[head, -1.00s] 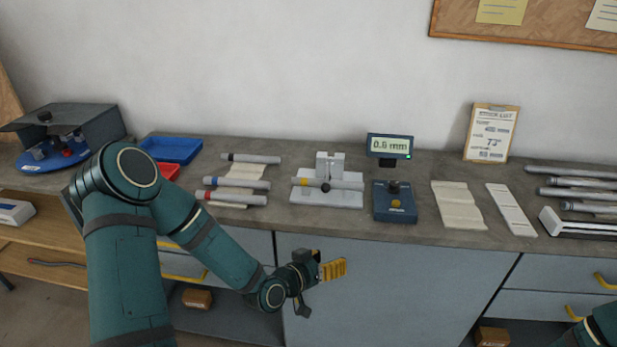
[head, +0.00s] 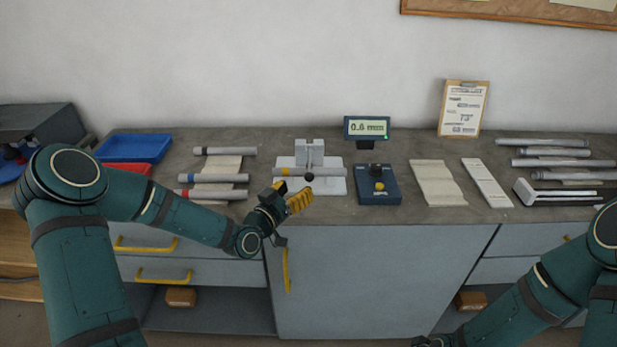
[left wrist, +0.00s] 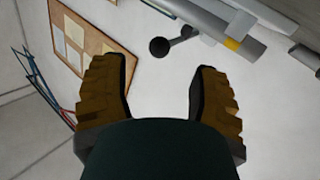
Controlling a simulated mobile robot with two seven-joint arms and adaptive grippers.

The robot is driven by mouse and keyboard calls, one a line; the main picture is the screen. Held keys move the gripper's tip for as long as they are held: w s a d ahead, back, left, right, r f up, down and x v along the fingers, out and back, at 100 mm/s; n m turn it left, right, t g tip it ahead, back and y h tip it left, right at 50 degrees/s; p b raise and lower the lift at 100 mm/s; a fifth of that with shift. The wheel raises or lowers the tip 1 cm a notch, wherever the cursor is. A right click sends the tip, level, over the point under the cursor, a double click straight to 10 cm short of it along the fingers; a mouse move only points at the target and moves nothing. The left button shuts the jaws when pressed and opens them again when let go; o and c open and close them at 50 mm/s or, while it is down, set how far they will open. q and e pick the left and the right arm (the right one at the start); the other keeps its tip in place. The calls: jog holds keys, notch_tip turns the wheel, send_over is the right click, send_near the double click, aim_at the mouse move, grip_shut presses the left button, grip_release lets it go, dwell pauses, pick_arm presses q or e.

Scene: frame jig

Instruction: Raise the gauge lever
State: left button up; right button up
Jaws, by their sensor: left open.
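The gauge (head: 309,150) is a light grey block on a white plate (head: 325,187) near the bench's front. Its lever ends in a black ball knob (head: 309,177), low in front of a grey tube with a yellow band (head: 335,172). In the left wrist view the knob (left wrist: 159,47) on its short rod shows beyond the fingers, apart from them. My left gripper (head: 295,198), with yellow-brown finger pads, is open and empty, just in front of the gauge at the bench edge. My right arm is at lower right; only a dark bit of its gripper (head: 432,341) shows.
A display reading 0.6 mm (head: 366,128) stands behind a blue box with a yellow knob (head: 378,196), right of the gauge. Banded tubes (head: 215,178) lie on a cloth to the left. Red (head: 127,169) and blue trays (head: 135,148) are further left. More tubes (head: 550,152) lie right.

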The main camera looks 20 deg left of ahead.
aim_at(306, 180)
pick_arm(q)
jog(key=x, duration=0.6)
jog(key=shift+w+d, duration=0.15)
jog(key=shift+w, duration=0.25)
jog(key=shift+c, duration=0.4)
grip_shut()
